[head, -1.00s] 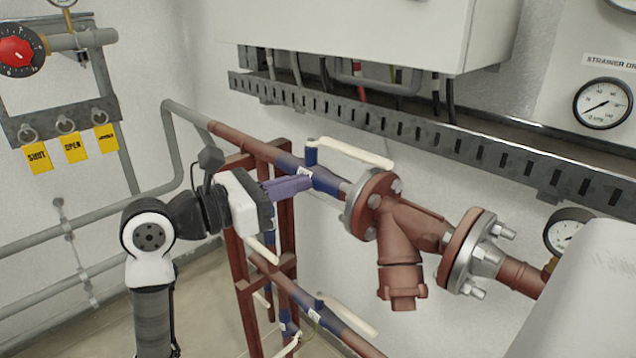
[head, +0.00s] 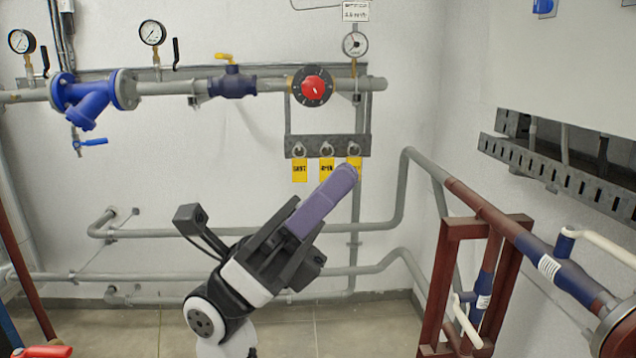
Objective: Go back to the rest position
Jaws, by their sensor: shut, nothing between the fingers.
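My gripper (head: 344,180), with purple fingers on a black and white body, is at the lower middle of the head view. It points up and to the right. Its fingers are shut together and I see nothing held in them. The fingertips overlap the yellow tags (head: 327,170) on the back wall in the picture; they look nearer to me than the wall, but the exact gap cannot be told.
A red-brown pipe (head: 487,212) with a blue valve (head: 563,272) and a red-brown frame (head: 446,285) stands at the right. Grey pipes (head: 375,225) run along the back wall. A red dial (head: 312,87) and a blue strainer (head: 88,95) are higher up. Some floor (head: 350,325) is bare.

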